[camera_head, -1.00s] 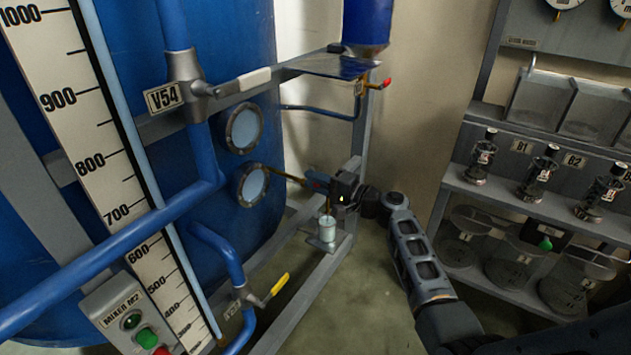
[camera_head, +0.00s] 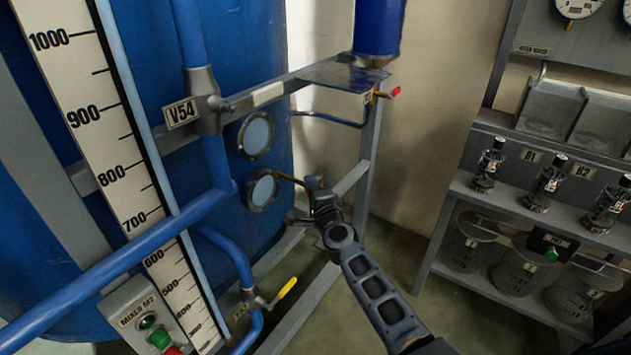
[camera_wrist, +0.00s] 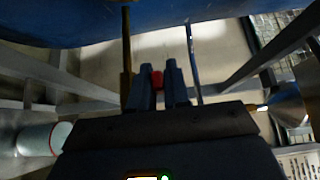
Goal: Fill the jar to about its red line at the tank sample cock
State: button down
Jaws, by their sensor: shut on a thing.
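In the wrist view my gripper (camera_wrist: 162,72) is shut on a small red piece (camera_wrist: 157,79), which looks like the cock's handle. The brass pipe (camera_wrist: 126,60) runs just left of the fingers. A pale cylinder that looks like the jar (camera_wrist: 40,138) stands at the lower left, apart from the fingers. My arm hides the jar in the head view.
A grey frame rail (camera_head: 285,258) runs below the cock. A yellow-handled valve (camera_head: 286,289) and valve V54 (camera_head: 206,103) are on the tank's pipes. A shelf (camera_head: 540,215) with bottles stands at the right. Floor between is clear.

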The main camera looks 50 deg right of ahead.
jog(key=shift+w+m+g+h+p, duration=0.4)
jog(key=shift+m+g+h+p, duration=0.45)
jog(key=shift+h, duration=0.25)
jog(key=c, duration=1.2)
grip_release()
jog(key=p+v, duration=0.1)
jog(key=v, duration=0.6)
jog(key=shift+s+a, duration=0.25)
jog(key=shift+a, duration=0.05)
